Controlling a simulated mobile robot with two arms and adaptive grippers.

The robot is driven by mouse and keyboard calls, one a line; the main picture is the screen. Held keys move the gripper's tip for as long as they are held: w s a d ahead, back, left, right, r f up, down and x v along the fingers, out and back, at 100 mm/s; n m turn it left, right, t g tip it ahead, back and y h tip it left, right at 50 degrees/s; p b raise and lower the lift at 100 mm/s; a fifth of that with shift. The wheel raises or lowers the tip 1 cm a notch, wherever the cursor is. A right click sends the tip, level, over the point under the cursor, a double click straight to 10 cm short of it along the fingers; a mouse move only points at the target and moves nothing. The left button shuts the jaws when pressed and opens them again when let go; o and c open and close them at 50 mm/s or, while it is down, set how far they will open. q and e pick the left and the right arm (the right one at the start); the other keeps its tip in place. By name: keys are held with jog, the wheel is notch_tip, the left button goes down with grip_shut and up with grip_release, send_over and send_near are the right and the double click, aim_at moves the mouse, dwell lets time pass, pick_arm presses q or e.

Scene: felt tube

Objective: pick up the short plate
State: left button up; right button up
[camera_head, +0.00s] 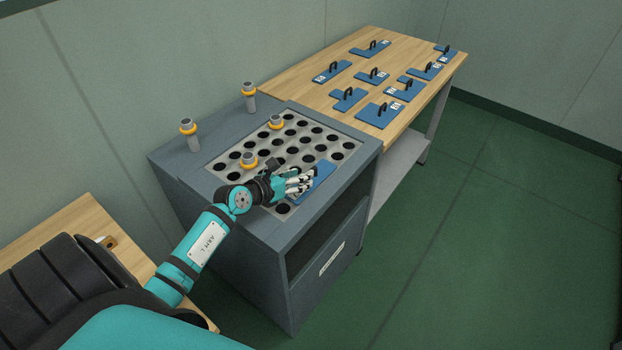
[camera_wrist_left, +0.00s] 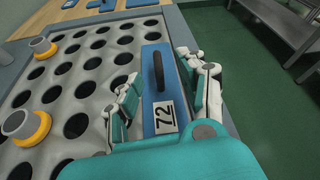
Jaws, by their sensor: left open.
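A blue plate (camera_head: 322,182) lies on the perforated top of the grey cabinet, near its front right edge. In the left wrist view this plate (camera_wrist_left: 150,56) is a straight, narrow strip with a black loop handle and a white label that looks like 72. My left gripper (camera_head: 299,182) is above it. In the wrist view the open fingers of this gripper (camera_wrist_left: 163,80) stand on either side of the plate, with the handle between them and a gap visible. I cannot tell whether this is the short plate. My right gripper is not in view.
Several blue handled plates of differing shapes, such as one (camera_head: 379,113), lie on the wooden table (camera_head: 310,103) behind. More posts stand at the cabinet's back.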

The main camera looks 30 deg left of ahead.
pick_arm(q)
jog(key=x, duration=0.6)
jog(key=shift+a, duration=0.2)
jog(key=shift+r, duration=0.1)
jog(key=shift+c, duration=0.7)
grip_shut()
